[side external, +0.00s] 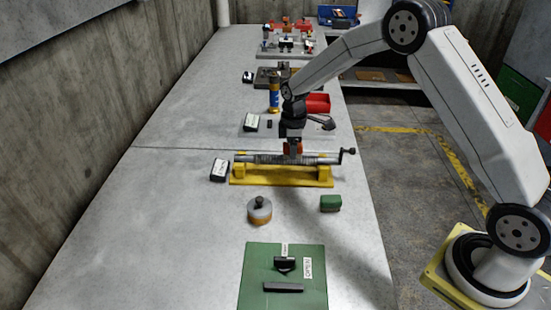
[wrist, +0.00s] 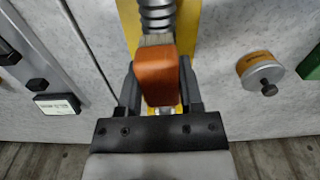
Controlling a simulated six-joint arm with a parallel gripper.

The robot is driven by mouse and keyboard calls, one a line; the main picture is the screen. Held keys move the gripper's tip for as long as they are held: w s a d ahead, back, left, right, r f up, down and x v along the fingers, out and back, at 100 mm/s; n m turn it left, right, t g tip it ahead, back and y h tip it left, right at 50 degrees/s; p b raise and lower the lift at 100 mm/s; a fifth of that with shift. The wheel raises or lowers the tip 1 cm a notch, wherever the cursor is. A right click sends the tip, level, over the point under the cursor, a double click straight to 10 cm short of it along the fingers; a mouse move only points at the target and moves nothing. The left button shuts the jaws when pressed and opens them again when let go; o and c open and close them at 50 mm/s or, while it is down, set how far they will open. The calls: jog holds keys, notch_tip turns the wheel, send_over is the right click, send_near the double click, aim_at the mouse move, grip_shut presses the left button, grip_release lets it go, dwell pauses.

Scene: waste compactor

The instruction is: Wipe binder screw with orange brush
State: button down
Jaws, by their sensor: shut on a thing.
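The binder screw (side external: 265,158) is a grey threaded rod lying across a yellow stand (side external: 282,181), with a black crank (side external: 346,153) at its right end. Its threads (wrist: 156,14) also show at the top of the wrist view. My gripper (side external: 293,143) is shut on the orange brush (wrist: 160,76) and holds it over the right half of the screw. The brush's pale bristles (wrist: 156,40) point toward the threads. They look at or very close to the screw; I cannot tell whether they touch. In the side view the brush is mostly hidden by my gripper.
A round tin (side external: 260,212) and a green block (side external: 330,203) stand in front of the stand. A black labelled box (side external: 220,170) is left of it.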

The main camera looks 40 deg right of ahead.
aim_at(307, 156)
jog(key=s+d, duration=0.2)
jog(key=s, duration=0.1)
jog(key=shift+d, duration=0.4)
jog(key=shift+d+r, duration=0.1)
jog(key=shift+r, duration=0.05)
notch_tip(307, 156, up, 8)
jog(key=shift+s, duration=0.1)
dwell(0.7)
